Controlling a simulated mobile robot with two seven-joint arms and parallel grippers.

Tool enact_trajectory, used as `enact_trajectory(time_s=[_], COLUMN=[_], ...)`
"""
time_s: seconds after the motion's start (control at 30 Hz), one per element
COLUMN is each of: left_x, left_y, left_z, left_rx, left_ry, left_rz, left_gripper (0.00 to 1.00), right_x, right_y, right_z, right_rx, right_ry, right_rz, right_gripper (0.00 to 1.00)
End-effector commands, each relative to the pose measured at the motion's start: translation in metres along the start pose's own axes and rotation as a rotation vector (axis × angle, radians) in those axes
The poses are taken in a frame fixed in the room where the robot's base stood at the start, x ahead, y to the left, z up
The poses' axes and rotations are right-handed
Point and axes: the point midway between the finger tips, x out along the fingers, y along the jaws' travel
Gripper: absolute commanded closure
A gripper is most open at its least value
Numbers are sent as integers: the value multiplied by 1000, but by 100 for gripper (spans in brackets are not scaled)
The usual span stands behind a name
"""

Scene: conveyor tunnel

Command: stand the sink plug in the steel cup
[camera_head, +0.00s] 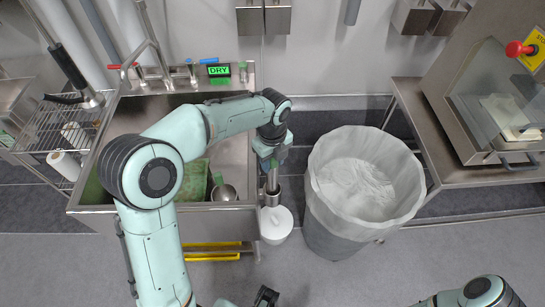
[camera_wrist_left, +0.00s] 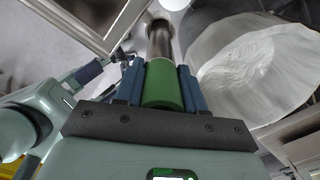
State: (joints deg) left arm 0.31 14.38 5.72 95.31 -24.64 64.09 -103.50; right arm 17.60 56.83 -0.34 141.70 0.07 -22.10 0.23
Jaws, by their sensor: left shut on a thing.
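The plug's steel tube (camera_head: 272,180) hangs below the fingers and shows beyond the green grip in the left wrist view (camera_wrist_left: 159,40).
A large lined bin (camera_head: 318,207) stands close on the right. The sink (camera_head: 90,200) holds a green-handled ladle (camera_head: 224,192). A steel table (camera_head: 436,165) is at the right; the floor in front is clear.

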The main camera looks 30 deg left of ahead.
Motion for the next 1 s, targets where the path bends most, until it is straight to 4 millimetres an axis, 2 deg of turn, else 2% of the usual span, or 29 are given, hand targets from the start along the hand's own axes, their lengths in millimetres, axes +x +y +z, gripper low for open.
enact_trajectory(time_s=[0.23,0.47,0.5,0.57,0.87,1.0], left_x=[18,19,19,19,19,7], left_y=[0,0,0,0,0,0], left_z=[0,0,0,0,0,0], left_rx=[0,0,0,0,0,-1], left_ry=[0,-1,0,0,0,0], left_rz=[-1,-1,-1,-1,0,-1], left_gripper=[100,100,51,32,31,31], right_x=[10,10,10,10,10,8], right_y=[4,4,4,4,4,3], right_z=[1,1,1,1,1,1], right_rx=[1,1,1,1,1,1], right_ry=[-4,-4,-4,-4,-4,-3], right_rz=[1,1,1,1,1,1], right_gripper=[57,57,57,57,57,57])
